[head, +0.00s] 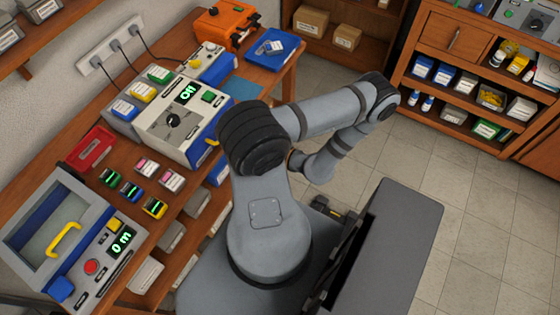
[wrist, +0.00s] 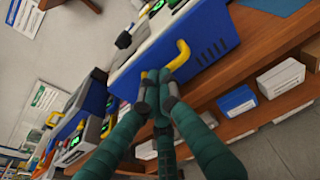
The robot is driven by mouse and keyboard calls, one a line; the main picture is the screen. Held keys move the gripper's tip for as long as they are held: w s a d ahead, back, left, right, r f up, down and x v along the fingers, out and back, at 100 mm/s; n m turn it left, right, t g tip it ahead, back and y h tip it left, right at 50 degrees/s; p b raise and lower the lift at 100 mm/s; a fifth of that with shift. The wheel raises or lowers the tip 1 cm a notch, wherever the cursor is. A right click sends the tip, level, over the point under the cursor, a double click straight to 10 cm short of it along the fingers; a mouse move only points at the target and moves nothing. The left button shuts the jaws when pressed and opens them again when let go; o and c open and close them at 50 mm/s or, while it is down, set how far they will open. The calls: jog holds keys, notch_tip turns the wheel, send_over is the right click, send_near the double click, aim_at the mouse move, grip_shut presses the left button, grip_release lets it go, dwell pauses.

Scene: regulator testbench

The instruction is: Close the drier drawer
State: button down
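The drier appears to be the white and blue box with a green lit display (head: 172,119) on the bench in the head view. Its blue front shows vents and a yellow handle (wrist: 183,54) in the wrist view, and part of the handle also shows in the head view (head: 212,142). My gripper (wrist: 158,76) is at the lower end of this handle, its fingertips close together. I cannot tell whether any of the handle is between them. How far the drawer stands out is not clear. In the head view my arm hides the gripper.
A second device with a yellow handle (head: 64,239) stands at the near left of the bench. Small coloured modules (head: 131,190) and a red tray (head: 90,148) lie between the two devices. Boxes sit on the shelf below (wrist: 281,77). Floor (head: 455,215) is clear to the right.

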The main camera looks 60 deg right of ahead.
jog(key=b+v, duration=0.3)
jog(key=v, duration=1.1)
jog(key=p+x, duration=0.3)
jog(key=x, duration=1)
jog(key=shift+f, duration=0.2)
